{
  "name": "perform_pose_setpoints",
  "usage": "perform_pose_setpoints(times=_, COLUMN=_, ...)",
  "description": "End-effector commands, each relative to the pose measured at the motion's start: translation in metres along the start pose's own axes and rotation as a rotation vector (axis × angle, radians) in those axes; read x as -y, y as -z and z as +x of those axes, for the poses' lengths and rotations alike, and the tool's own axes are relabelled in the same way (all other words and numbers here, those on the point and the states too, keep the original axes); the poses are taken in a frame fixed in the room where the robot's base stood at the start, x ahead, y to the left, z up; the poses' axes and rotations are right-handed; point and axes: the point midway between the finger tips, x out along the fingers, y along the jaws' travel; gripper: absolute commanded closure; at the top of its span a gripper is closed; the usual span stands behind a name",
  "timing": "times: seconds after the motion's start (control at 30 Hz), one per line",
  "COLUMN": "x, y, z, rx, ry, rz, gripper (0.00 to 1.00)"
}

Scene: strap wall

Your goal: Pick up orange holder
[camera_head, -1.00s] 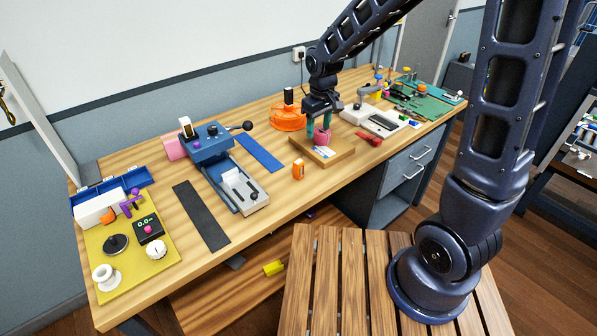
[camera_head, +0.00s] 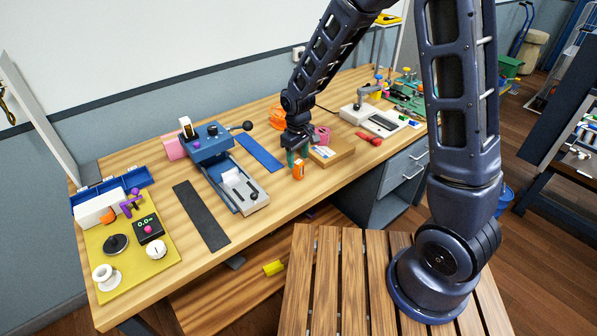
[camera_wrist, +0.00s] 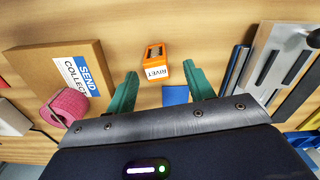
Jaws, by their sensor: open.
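The orange holder (camera_head: 299,170) is a small upright block on the wooden table, just in front of the wooden board's left end. In the wrist view the orange holder (camera_wrist: 155,66) carries a white label reading "RIVET" and has an opening in its top. My gripper (camera_head: 298,157) is open and empty, with green fingers. In the wrist view my gripper (camera_wrist: 160,78) has one finger on each side of the holder's line, with gaps on both sides. The head view does not show clearly how high the fingertips are above the table.
A wooden board (camera_head: 338,152) with a "SEND COLLECT" label and a pink roll (camera_head: 322,135) lies right beside the holder. A blue strip (camera_head: 260,152) and a blue-grey press (camera_head: 215,150) stand left. A red object (camera_head: 368,139) lies right. Table is clear in front.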

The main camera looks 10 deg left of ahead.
Motion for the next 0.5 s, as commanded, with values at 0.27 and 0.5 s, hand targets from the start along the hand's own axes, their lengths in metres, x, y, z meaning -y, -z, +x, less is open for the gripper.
perform_pose_setpoints(times=0.27, x=-0.005, y=0.001, z=0.034, rx=0.003, ry=0.000, rz=-0.001, gripper=0.47)
perform_pose_setpoints(times=0.5, x=-0.004, y=0.001, z=0.048, rx=0.000, ry=0.000, rz=-0.001, gripper=0.47)
